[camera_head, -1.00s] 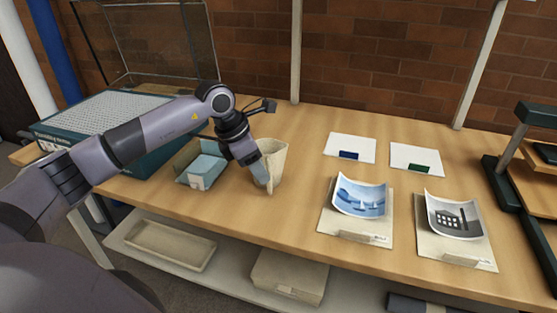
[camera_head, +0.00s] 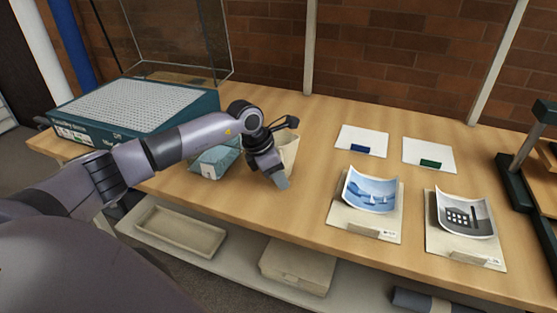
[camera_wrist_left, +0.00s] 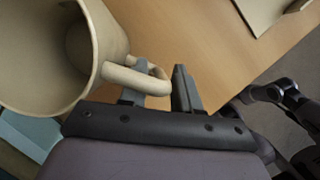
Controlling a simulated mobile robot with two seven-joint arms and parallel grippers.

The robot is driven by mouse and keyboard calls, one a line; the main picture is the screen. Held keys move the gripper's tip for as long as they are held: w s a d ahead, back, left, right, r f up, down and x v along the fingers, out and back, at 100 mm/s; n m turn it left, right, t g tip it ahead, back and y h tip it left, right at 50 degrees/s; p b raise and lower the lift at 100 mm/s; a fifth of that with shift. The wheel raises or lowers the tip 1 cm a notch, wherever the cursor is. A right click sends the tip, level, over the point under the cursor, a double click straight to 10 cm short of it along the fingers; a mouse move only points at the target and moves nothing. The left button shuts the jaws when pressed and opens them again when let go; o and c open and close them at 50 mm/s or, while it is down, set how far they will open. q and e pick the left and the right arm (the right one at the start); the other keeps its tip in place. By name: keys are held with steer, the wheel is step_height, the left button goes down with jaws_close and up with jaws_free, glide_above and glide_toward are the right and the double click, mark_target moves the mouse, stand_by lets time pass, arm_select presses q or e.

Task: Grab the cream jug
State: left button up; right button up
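The cream jug (camera_head: 290,150) stands on the table, partly hidden behind my left gripper (camera_head: 279,182) in the head view. In the left wrist view the jug (camera_wrist_left: 45,60) fills the upper left, with its open mouth toward the camera and its handle (camera_wrist_left: 140,80) pointing right. My left gripper (camera_wrist_left: 162,75) is at the handle, with its fingers apart. One finger shows within the handle's loop and the other is just outside it. I see a small gap by the outer finger, so the grip does not look closed. My right gripper is not seen.
A pale blue box (camera_head: 216,162) stands close left of the jug, with a large green box (camera_head: 140,110) beyond it. Two curled pictures (camera_head: 370,190) (camera_head: 465,214) on boards and two white cards (camera_head: 362,139) (camera_head: 429,154) lie to the right. Table between is clear.

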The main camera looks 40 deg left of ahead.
arm_select(q)
jaws_close()
steer(key=shift+r, duration=0.1)
steer(key=shift+r, duration=0.1)
